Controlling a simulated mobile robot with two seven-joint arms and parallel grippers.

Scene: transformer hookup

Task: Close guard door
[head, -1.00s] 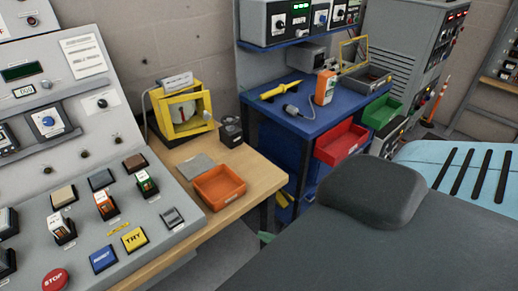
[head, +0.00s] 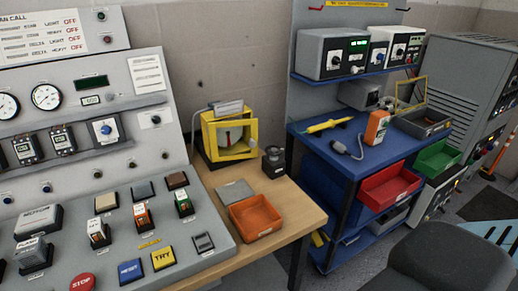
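The yellow guard box (head: 208,138) stands at the back of the wooden bench in the head view. Its yellow-framed guard door (head: 237,156) looks ajar, with the frame slanting out from the box front. A light dial or part shows inside, but the detail is small. A label plate sits on top of the box. On the blue bench, a grey tray box (head: 425,124) has a yellow-framed lid (head: 411,92) standing up. Neither of my grippers is in view.
An orange bin (head: 255,217), a grey plate and a dark jar (head: 274,162) stand near the guard box. A sloped control console (head: 110,240) is at left. A dark chair (head: 450,265) fills the lower right.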

